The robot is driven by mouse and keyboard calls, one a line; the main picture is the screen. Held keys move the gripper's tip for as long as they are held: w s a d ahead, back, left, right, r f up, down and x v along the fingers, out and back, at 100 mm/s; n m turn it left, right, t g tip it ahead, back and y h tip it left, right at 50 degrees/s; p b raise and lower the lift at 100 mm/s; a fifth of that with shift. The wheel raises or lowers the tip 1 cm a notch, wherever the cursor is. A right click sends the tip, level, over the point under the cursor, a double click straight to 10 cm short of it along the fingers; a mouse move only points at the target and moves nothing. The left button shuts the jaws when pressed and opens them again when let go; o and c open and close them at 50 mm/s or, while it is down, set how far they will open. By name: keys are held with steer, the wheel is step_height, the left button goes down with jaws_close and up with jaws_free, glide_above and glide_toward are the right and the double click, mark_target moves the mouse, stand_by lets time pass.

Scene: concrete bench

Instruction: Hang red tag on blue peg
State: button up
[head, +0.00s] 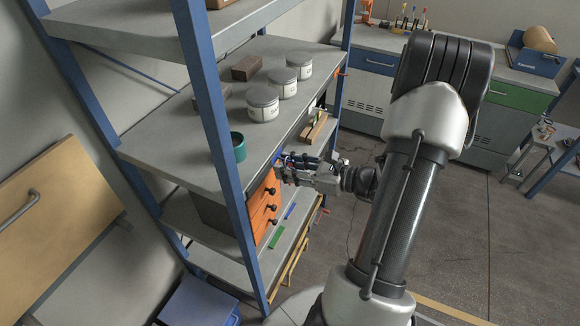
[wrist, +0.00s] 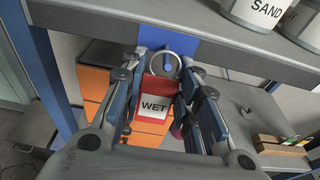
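The red tag (wrist: 144,84) has a white label reading WET and shows between the fingers of my gripper (wrist: 170,72) in the wrist view. The fingertips close on its upper part, by a grey ring (wrist: 166,55). Just beyond is the blue peg's plate (wrist: 186,46) on the shelf's front edge. The ring is right in front of the blue; I cannot tell whether it is around the peg or apart from it. In the head view my gripper (head: 284,164) is at the shelf edge and hides the tag.
Orange drawers (head: 264,207) with dark knobs are below the shelf edge. White tins (head: 263,103) and a teal cup (head: 238,146) stand on the shelf (head: 180,150). A blue upright (head: 212,115) is left of my gripper. Wooden blocks (wrist: 280,147) lie to the right.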

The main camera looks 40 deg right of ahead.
steer(key=o, duration=0.5)
steer(key=shift+w+a+f, duration=0.15)
steer(key=shift+w+f, duration=0.05)
steer(key=shift+w, duration=0.05)
steer(key=shift+s+d+r, duration=0.2)
steer(key=shift+s+d, duration=0.1)
steer(key=shift+s, duration=0.15)
steer(key=v, duration=1.1)
steer(key=shift+f, duration=0.1)
